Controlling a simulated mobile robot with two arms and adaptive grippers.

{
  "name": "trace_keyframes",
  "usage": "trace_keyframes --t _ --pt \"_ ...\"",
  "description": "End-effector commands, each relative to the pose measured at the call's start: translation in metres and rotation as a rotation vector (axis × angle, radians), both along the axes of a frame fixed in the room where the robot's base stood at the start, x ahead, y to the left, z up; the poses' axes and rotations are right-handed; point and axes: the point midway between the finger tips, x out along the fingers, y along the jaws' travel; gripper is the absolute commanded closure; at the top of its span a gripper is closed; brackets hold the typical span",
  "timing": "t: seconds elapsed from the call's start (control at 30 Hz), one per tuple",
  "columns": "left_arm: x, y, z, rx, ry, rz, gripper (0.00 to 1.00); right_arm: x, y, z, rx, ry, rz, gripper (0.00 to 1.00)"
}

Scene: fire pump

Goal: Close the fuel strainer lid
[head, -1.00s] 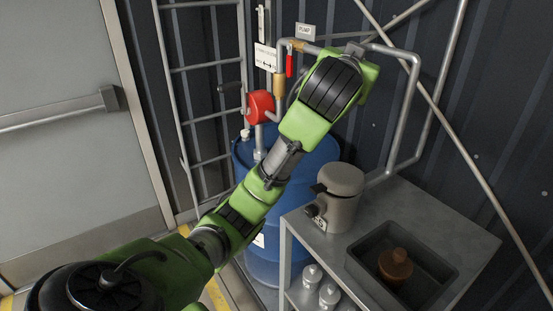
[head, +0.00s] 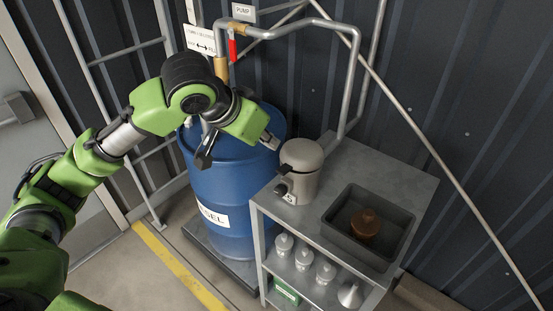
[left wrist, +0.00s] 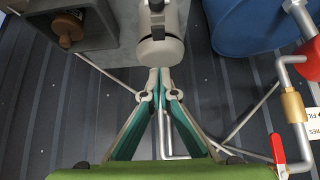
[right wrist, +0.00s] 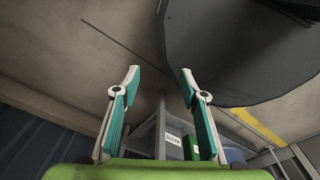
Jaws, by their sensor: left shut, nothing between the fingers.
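The fuel strainer (head: 298,182) is a beige-grey canister standing upright on the metal table. Its rounded lid (head: 302,152) sits over the top; I cannot tell whether it is fully seated. A dark fitting (head: 282,188) shows at its front left. My left gripper (head: 274,142) is shut and empty, just left of the lid and at about its height. In the left wrist view the shut fingertips (left wrist: 160,70) point at the strainer's rounded beige edge (left wrist: 160,52), very close; contact is unclear. My right gripper (right wrist: 160,72) is open and empty, away from the strainer.
A dark tray (head: 345,238) with a brown part (head: 366,224) lies right of the strainer on the table (head: 388,170). A blue drum (head: 225,180) stands at left. Pipes (head: 352,80) rise behind.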

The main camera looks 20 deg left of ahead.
Motion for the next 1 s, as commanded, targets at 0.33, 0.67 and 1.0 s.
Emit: trace_keyframes --t 0.33,0.67,1.0 --pt "0.038 -0.013 -0.058 0.004 0.004 0.000 1.00 0.000 -0.004 0.016 -0.004 0.001 0.001 0.61" --pt "0.035 -0.012 -0.089 0.002 -0.003 0.000 1.00 0.000 -0.001 0.022 -0.001 0.001 0.000 0.61" --pt "0.035 -0.012 -0.091 0.001 -0.004 -0.001 1.00 0.000 0.006 0.021 0.007 0.002 -0.003 0.61"
